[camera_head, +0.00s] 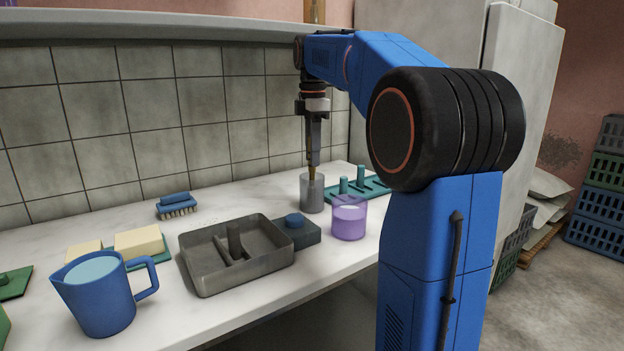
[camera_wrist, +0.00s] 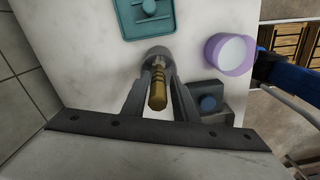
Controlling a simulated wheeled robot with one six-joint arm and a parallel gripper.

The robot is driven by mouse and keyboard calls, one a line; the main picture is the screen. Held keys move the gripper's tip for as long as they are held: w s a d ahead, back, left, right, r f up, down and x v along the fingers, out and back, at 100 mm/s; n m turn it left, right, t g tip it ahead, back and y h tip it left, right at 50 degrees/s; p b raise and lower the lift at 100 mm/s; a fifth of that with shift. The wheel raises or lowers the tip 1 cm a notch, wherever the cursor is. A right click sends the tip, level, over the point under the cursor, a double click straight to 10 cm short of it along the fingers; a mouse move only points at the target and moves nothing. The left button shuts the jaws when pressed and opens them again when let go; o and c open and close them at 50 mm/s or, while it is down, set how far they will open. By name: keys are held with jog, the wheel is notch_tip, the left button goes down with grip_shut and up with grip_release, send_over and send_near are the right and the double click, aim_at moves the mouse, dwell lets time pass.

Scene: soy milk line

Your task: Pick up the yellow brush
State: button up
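The yellow brush (camera_head: 311,173) stands upright in a grey cup (camera_head: 312,196) on the white counter. Its lower part is hidden inside the cup. My gripper (camera_head: 313,163) points straight down above the cup, with its fingertips at the brush's handle. In the wrist view, the banded yellow handle (camera_wrist: 158,92) lies between the two fingers of my gripper (camera_wrist: 159,75). The fingertips are very close to the handle on both sides, just above the grey cup's rim (camera_wrist: 157,52). I cannot tell whether they press on it.
A purple cup (camera_head: 349,219) stands right of the grey cup, and a teal pegged tray (camera_head: 372,188) lies behind it. A dark block with a blue knob (camera_head: 298,232) and a metal tray (camera_head: 236,258) stand in front. A blue jug (camera_head: 98,300) and blue brush (camera_head: 177,207) are left.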

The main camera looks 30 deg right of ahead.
aim_at(312, 172)
jog(key=shift+w+f, duration=0.1)
jog(key=shift+f, duration=2.3)
jog(key=shift+c, duration=0.2)
grip_shut()
